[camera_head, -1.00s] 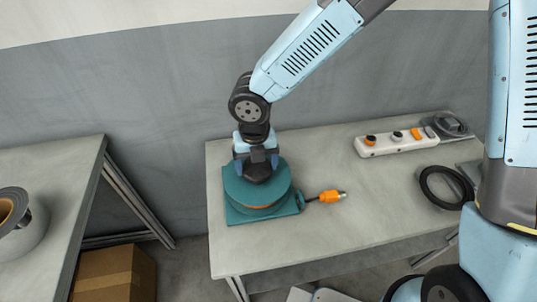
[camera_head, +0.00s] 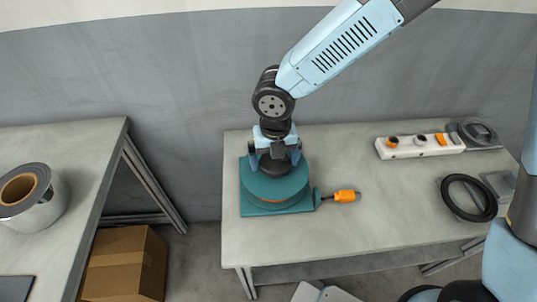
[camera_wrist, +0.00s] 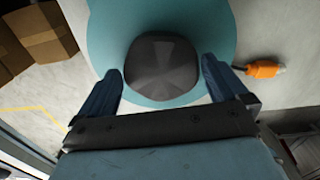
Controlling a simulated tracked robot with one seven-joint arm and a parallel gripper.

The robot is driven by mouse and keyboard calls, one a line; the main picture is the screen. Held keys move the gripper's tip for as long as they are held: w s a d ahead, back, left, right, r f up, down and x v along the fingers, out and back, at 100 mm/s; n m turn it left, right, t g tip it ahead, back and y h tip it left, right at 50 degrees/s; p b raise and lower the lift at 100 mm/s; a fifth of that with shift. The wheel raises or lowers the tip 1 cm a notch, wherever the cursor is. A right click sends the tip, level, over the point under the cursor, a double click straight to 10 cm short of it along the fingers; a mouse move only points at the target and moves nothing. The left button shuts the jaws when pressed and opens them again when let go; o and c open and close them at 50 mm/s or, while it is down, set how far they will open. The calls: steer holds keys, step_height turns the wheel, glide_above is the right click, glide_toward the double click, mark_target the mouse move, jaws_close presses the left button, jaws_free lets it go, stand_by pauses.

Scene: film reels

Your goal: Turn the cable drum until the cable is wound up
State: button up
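The teal cable drum (camera_head: 262,188) sits on a teal base near the left end of the table, with a dark knob (camera_wrist: 162,66) on top. A short cable with an orange plug (camera_head: 345,196) sticks out at the base's right side; the plug also shows in the wrist view (camera_wrist: 262,69). My gripper (camera_head: 275,157) is over the drum, pointing down. In the wrist view, its two blue fingers (camera_wrist: 160,72) are spread, one on each side of the knob, with gaps between them and it. Some of the drum is hidden under my gripper.
A white power strip (camera_head: 428,148), a black ring (camera_head: 447,203) and a dark coil (camera_head: 478,133) lie on the right of the table (camera_head: 350,240). A second table at left holds a tape roll (camera_head: 52,205). A cardboard box (camera_head: 125,262) stands below.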

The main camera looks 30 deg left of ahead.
steer(key=shift+r, duration=0.1)
steer(key=shift+w+r, duration=0.1)
steer(key=shift+r, duration=0.15)
step_height(320, 180, up, 13)
stand_by(0.4)
